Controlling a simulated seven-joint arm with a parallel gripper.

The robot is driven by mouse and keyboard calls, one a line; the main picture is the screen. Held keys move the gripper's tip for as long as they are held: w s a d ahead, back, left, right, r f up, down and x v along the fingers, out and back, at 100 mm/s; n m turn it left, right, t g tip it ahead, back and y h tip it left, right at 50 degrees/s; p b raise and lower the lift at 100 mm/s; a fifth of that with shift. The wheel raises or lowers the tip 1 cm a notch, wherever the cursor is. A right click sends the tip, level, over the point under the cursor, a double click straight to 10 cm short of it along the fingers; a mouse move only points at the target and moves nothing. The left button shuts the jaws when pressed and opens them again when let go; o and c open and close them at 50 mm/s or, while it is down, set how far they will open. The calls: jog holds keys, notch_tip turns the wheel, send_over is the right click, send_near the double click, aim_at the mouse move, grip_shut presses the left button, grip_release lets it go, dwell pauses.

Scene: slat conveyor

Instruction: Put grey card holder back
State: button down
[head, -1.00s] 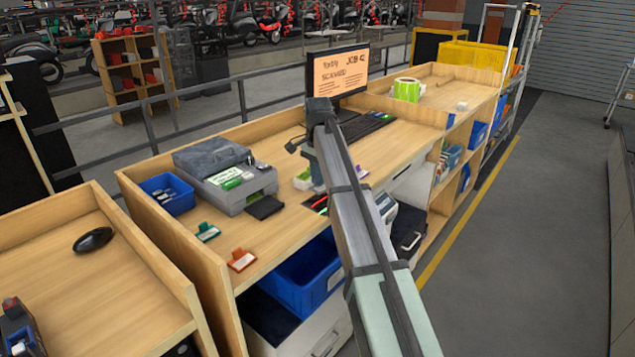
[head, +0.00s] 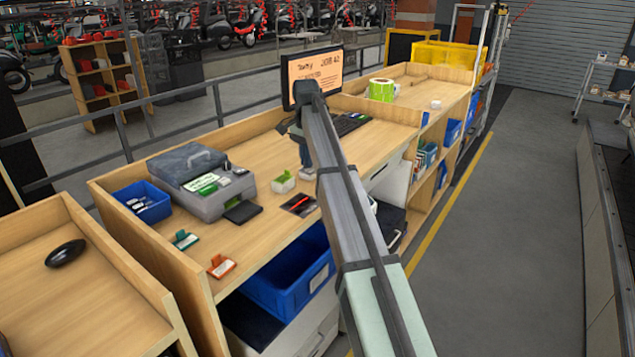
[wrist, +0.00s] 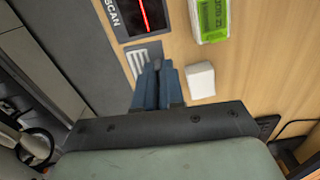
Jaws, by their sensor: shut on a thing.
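My gripper (wrist: 158,88) shows in the wrist view with its dark blue fingers close together. They are shut on a small grey piece with pale stripes, which seems to be the grey card holder (wrist: 140,55); the fingers hide part of it. In the head view my gripper (head: 304,160) is over the wooden desk, behind the green-and-white box, partly covered by my arm. The card holder cannot be made out there. An orange card holder (head: 221,266) and a teal card holder (head: 184,240) stand near the desk's front left edge.
A scan pad with a red line (wrist: 145,14), a green-labelled box (wrist: 211,18) and a white block (wrist: 201,80) lie close to my fingers. A grey printer (head: 215,190) and blue bin (head: 142,201) stand left. The monitor (head: 314,74) is behind.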

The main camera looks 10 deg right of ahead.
jog(key=w+d+r, duration=0.1)
jog(key=w+d, duration=0.4)
jog(key=shift+n, duration=0.3)
jog(key=shift+d+f, duration=0.15)
jog(key=shift+f, duration=4.65)
jog(key=shift+f, duration=0.1)
jog(key=c, duration=1.2)
grip_release()
jog(key=shift+c, duration=0.2)
notch_tip(320, 180, up, 12)
